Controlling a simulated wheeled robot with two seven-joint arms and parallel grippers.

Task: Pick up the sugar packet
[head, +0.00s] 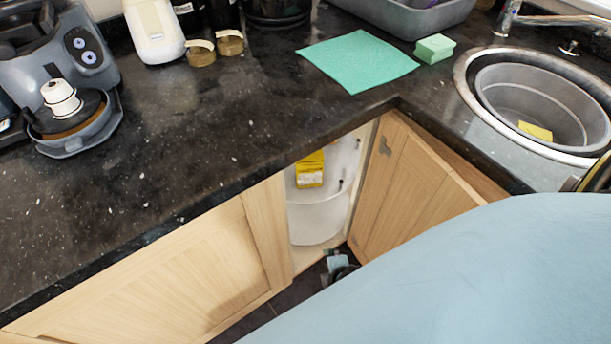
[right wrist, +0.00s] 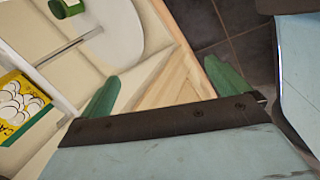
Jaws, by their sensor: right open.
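A yellow packet (head: 309,170) stands on a white rounded shelf inside the open corner cupboard, seen in the head view; its top is hidden by the counter edge. In the right wrist view a yellow packet (right wrist: 22,105) with a picture of white round pieces and a green panel shows at the left edge, partly cut off. I cannot read its full label. My right gripper (right wrist: 161,70) is open and empty, its green fingers apart, with the packet off to their left. My left gripper is not in view.
The open cupboard door (head: 405,190) stands right of the opening. The dark granite counter (head: 215,125) overhangs the shelves. A thin metal rail (right wrist: 68,47) and a green-labelled item (right wrist: 66,8) show in the wrist view. The sink (head: 540,105) is at the right.

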